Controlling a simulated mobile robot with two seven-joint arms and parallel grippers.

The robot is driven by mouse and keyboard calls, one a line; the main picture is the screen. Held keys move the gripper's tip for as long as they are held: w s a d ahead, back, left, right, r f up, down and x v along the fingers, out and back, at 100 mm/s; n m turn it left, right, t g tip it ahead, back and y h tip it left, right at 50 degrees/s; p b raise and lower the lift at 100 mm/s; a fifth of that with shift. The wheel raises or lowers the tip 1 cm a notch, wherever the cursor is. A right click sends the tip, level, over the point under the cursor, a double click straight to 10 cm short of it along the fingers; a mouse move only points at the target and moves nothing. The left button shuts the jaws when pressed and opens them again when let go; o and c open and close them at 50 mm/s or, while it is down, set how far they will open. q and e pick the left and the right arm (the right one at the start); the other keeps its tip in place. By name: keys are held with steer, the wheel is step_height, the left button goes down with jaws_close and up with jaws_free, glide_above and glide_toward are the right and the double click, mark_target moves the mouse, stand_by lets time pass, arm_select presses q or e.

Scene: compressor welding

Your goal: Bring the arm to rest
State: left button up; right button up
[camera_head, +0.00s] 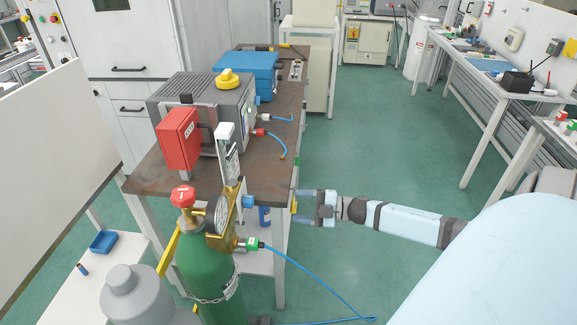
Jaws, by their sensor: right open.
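My right arm comes in from the right, and its right gripper (304,207) is open just beside the front right corner of the brown-topped workbench (190,178). Its fingers point left, and I see nothing held between them. A small yellow part shows at the fingertips; I cannot tell what it belongs to. My left gripper is not in view.
A green gas cylinder (207,280) with a gauge (217,215) and blue hose (318,280) stands close, left of my gripper. A red box (178,138), a grey machine (205,98) and a blue case (245,72) sit on the bench. The green floor (385,150) right of the bench is clear.

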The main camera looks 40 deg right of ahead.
steer(key=shift+s+d, duration=0.1)
stand_by(0.4)
steer(key=s+a+f+m+g+h+p, duration=0.1)
steer(key=s+a+f+m+h, duration=0.1)
steer(key=s+a+m, duration=0.3)
steer(key=s+a+f+m+h+p, duration=0.2)
steer(key=s+a+m, duration=0.3)
steer(key=a, duration=0.7)
steer(key=s+a+f+m+g+h+p, duration=0.1)
steer(key=s+a+f+m+h, duration=0.3)
steer(key=a, duration=0.5)
steer(key=shift+s+f+m+g+h, duration=0.15)
steer(key=shift+s+m+g+h, duration=0.15)
steer(key=shift+s+m, duration=0.85)
steer(key=shift+d, duration=0.15)
